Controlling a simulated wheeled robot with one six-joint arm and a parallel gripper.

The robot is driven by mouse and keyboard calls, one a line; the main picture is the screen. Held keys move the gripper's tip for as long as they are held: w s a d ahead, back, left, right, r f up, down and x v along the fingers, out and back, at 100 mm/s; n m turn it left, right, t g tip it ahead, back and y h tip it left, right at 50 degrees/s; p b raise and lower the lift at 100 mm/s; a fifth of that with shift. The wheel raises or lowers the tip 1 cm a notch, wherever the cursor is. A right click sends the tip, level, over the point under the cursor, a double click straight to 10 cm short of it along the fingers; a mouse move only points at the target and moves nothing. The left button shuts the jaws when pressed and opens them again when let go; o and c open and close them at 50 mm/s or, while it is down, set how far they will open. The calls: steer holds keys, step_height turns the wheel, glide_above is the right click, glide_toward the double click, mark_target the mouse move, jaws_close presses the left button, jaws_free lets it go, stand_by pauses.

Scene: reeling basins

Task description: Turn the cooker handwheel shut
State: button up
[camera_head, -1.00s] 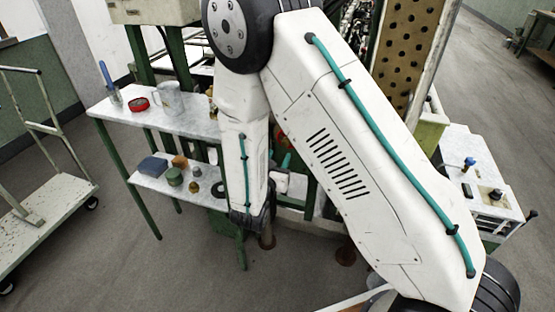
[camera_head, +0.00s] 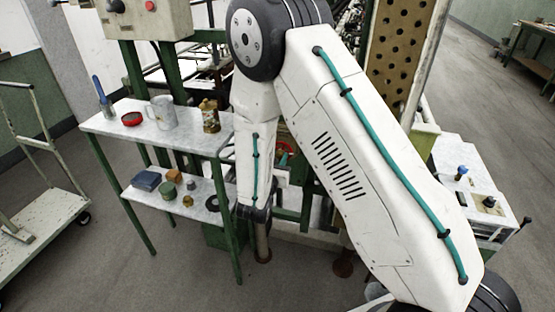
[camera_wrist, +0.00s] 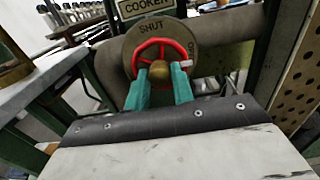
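The red cooker handwheel (camera_wrist: 176,46) is near the top middle of the wrist view, with a brass hub (camera_wrist: 158,72). Behind it is a round dial plate (camera_wrist: 181,29) with lettering at its top that seems to read SHUT. A small white mark (camera_wrist: 186,63) sits at the wheel's right side. My gripper (camera_wrist: 160,78) has two teal fingers standing apart, one on each side of the hub in this view. Whether they touch the wheel cannot be told. In the head view my arm hides most of the wheel and gripper.
A COOKER sign (camera_wrist: 147,6) is above the dial. A pipe (camera_wrist: 235,30) runs right of it. A marble-topped table (camera_head: 190,140) with a mug (camera_head: 162,112), a red tin (camera_head: 131,119) and a brass canister (camera_head: 210,116) stands left. A trolley (camera_head: 45,232) is farther left.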

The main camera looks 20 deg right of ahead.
steer(key=m, duration=0.6)
steer(key=shift+m, duration=0.3)
steer(key=m, duration=0.7)
steer(key=shift+m, duration=0.3)
steer(key=m, duration=0.4)
steer(key=shift+m, duration=0.3)
steer(key=m, duration=1)
steer(key=o, duration=0.9)
steer(key=shift+c, duration=0.2)
